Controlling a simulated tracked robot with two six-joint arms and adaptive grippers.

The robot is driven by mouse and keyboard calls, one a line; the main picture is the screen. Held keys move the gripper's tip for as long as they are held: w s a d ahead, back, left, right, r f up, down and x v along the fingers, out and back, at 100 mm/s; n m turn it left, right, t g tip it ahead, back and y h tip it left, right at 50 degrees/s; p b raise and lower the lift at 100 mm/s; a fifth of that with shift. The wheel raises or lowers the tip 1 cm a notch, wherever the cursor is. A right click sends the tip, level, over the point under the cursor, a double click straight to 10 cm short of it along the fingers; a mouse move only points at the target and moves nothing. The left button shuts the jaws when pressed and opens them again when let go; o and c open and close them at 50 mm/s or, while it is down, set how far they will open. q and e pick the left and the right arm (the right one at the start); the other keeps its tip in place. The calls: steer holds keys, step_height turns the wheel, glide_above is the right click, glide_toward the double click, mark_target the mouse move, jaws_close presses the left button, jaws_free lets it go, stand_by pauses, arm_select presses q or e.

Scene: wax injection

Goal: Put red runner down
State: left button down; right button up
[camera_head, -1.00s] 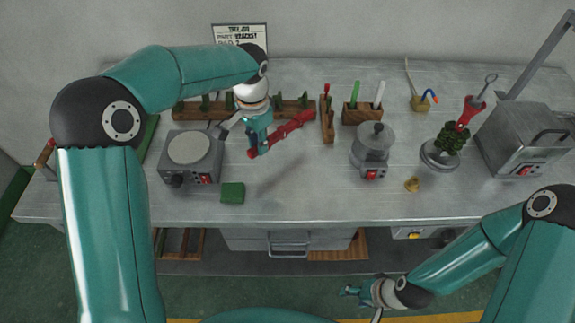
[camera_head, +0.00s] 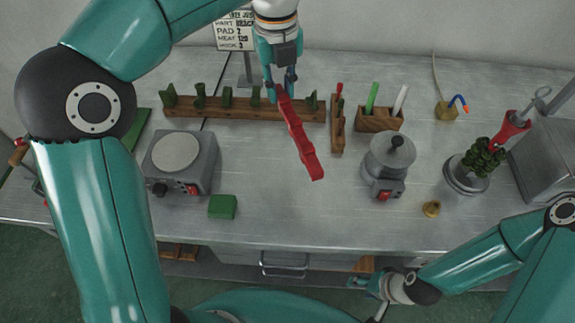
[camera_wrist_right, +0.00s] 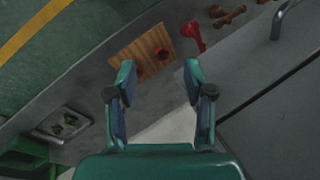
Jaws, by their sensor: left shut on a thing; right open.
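The red runner (camera_head: 301,146) is a long red bar with a notched edge. It hangs at a slant from my left gripper (camera_head: 281,88) in the head view, in front of the right end of the wooden rack. My left gripper is shut on its upper end. Its lower end is over the middle of the metal table (camera_head: 262,190), and I cannot tell how high above it. My right gripper is low in front of the table at the right. In the right wrist view, my right gripper (camera_wrist_right: 160,88) is open with nothing between its fingers.
A wooden rack (camera_head: 235,111) with green pieces stands behind. A hot plate (camera_head: 180,160) and green block (camera_head: 223,206) are at left. A small wooden stand (camera_head: 338,130), a pen block (camera_head: 379,119) and a metal pot (camera_head: 390,160) stand right of the runner. The front middle is clear.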

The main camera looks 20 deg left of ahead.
arm_select(q)
steer(key=f, duration=0.9)
steer(key=f+b, duration=0.1)
steer(key=f, duration=0.3)
steer(key=shift+s+a+f, duration=0.25)
steer(key=shift+a+f, duration=0.1)
steer(key=shift+a, duration=0.05)
steer(key=shift+f, duration=2.75)
steer(key=c, duration=1)
jaws_free()
steer(key=shift+r, duration=0.1)
steer(key=shift+a+r, duration=0.1)
steer(key=shift+r, duration=5.85)
steer(key=shift+s, duration=0.1)
